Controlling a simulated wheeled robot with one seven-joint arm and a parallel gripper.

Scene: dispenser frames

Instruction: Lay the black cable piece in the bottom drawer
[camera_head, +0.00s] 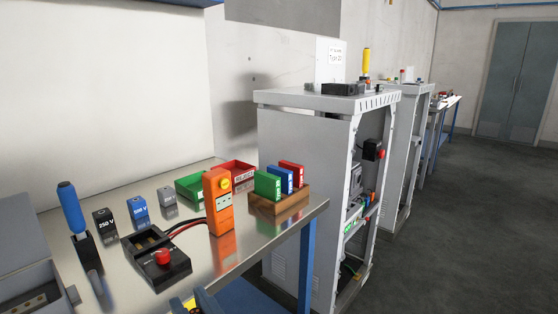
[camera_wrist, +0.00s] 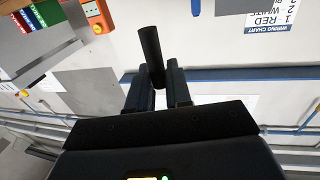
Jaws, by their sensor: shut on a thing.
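In the wrist view my gripper (camera_wrist: 158,84) is shut on the black cable piece (camera_wrist: 150,48), a short dark cylinder. The piece sticks out beyond the fingertips, tilted slightly, and its near end is between the fingers. I cannot make out the gripper or the cable piece for certain in the head view. No bottom drawer can be made out in either view.
A metal bench (camera_head: 225,250) carries an orange meter (camera_head: 219,205), a black box with a red knob (camera_head: 160,268), green and red bins and a wooden rack of coloured blocks (camera_head: 280,203). A grey cabinet (camera_head: 305,170) stands beyond. The floor (camera_head: 460,220) at right is clear.

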